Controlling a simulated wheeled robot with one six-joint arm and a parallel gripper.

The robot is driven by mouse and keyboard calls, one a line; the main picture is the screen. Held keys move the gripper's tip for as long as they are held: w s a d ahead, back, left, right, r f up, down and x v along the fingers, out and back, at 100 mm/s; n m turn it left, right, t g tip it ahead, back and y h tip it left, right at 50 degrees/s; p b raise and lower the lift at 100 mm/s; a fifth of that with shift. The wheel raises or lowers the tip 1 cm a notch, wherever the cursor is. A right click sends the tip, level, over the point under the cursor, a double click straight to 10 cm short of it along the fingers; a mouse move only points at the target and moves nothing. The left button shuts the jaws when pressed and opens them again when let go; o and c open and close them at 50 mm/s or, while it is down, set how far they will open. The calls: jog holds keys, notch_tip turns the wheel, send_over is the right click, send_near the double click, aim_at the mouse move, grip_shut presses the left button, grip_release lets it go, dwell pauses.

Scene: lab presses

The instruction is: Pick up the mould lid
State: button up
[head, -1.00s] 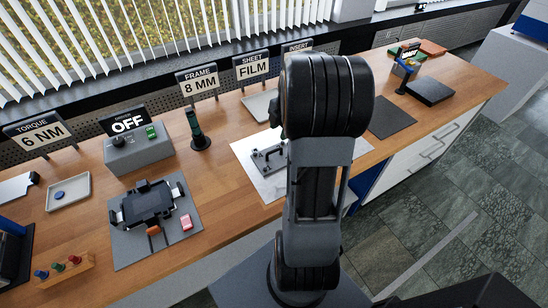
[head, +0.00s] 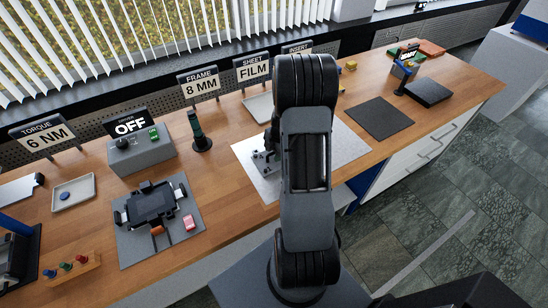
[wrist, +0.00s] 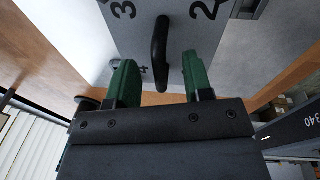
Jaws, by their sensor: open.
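In the wrist view a grey plate with printed numbers (wrist: 205,45) carries a black upright handle (wrist: 160,45); it looks like the mould lid. My gripper (wrist: 159,70) has two green fingers, spread apart, with the handle in line with the gap between them. The fingers do not touch the handle; how deep it sits between them I cannot tell. In the head view my arm hides the gripper and most of the lid's area. A grey and black fixture (head: 264,158) shows just left of my arm, on a pale sheet (head: 345,147).
Left on the wooden bench are a grey mat (head: 130,245) with a black device, a switch box (head: 140,152) with an OFF sign, and a tray (head: 80,188). A dark mat (head: 379,118) lies to the right, with a black box (head: 429,92) beyond it.

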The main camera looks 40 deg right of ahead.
jog(key=shift+f, duration=0.4)
jog(key=shift+c, duration=0.4)
grip_shut()
